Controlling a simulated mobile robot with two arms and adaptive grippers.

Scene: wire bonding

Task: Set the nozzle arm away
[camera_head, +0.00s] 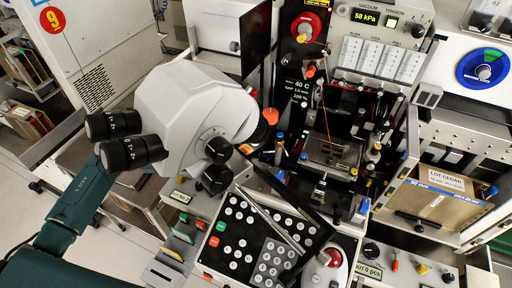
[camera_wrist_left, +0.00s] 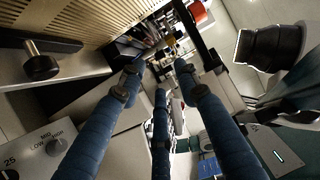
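The bonding machine (camera_head: 330,150) stands right of centre in the head view, with a wire-thin orange line over its work stage. I cannot tell for sure which part is the nozzle arm. A dark bar (camera_head: 300,200) slants across above the keypad, with a thin silver rod (camera_head: 270,222) beside it. An orange-red knob (camera_head: 271,116) sits near the microscope's right side. My left arm comes in from the lower left, and its gripper is hidden behind the microscope. In the left wrist view my left gripper (camera_wrist_left: 158,75) has its blue fingers apart, with nothing visibly held. My right gripper does not show.
A white microscope (camera_head: 195,105) with black eyepieces blocks the left centre. A black keypad (camera_head: 262,240) and a red push button (camera_head: 330,257) lie in front. A box marked LOT CEDAR (camera_head: 437,195) stands right. In the left wrist view a slatted panel (camera_wrist_left: 60,25) is close by.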

